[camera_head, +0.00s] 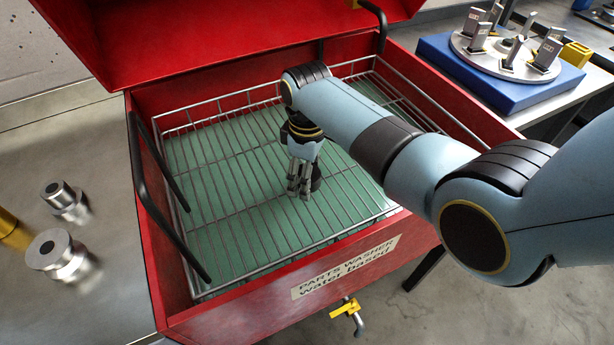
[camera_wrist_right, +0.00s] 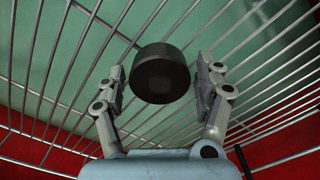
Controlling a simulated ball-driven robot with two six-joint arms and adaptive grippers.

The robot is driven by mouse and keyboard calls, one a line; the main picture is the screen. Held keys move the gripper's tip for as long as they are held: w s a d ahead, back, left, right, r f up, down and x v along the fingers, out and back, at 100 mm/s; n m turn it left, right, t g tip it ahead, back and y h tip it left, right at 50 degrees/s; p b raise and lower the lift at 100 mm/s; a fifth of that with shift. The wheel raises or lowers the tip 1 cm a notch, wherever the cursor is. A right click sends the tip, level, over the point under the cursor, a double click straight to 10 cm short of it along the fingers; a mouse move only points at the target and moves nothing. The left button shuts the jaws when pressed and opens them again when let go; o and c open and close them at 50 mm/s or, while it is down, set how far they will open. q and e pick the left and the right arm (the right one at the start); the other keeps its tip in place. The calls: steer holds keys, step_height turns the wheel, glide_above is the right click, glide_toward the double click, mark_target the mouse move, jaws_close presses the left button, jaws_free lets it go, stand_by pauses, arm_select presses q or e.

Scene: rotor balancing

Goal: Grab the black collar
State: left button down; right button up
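The black collar (camera_wrist_right: 160,75) is a short dark cylinder on the wire rack of the red parts washer. In the right wrist view it lies between the two fingers of my right gripper (camera_wrist_right: 160,84), with a small gap on each side. The fingers are open and not visibly touching it. In the head view my right gripper (camera_head: 301,182) points down over the rack, and a dark shape beside its fingertips is probably the collar, mostly hidden. My left gripper is not in view.
The red parts washer (camera_head: 240,300) has raised walls, black handles and an open lid. Metal parts (camera_head: 62,258) stand on the left table. A blue block (camera_head: 505,90) with a round fixture stands at upper right. Most of the wire rack (camera_head: 225,210) is bare.

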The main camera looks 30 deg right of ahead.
jaws_close()
stand_by(0.3)
